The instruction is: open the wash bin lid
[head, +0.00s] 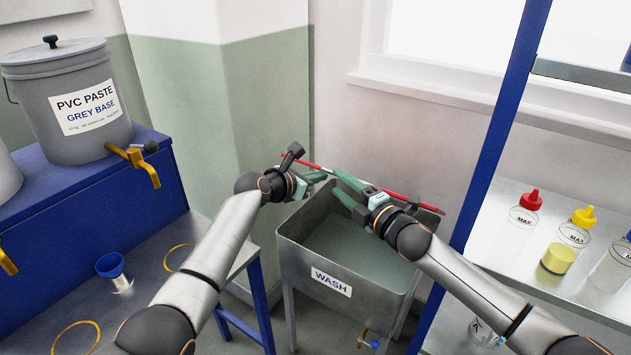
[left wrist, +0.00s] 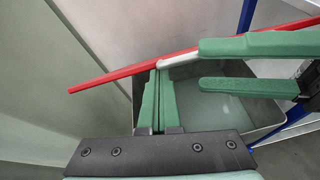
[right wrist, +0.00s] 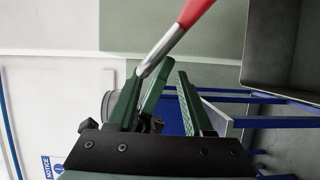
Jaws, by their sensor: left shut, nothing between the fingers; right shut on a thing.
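The wash bin (head: 303,262) is a grey metal tub labelled WASH, with its inside in view and no lid across its top. A red bar with a silver stretch (head: 414,202) slants along its back side; I cannot tell whether it belongs to a lid. It also shows in the left wrist view (left wrist: 110,79) and right wrist view (right wrist: 192,14). My left gripper (head: 326,175) is shut and empty, its tips by the silver stretch. My right gripper (head: 336,182) faces it above the bin, on the bar with its fingers some way apart; the contact is hidden.
A blue-framed bench on the left holds a PVC paste bucket (head: 62,100), a brass tap (head: 138,165) and a blue funnel (head: 111,265). A blue post (head: 500,125) and a shelf of bottles (head: 530,205) stand on the right. Walls close in behind the bin.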

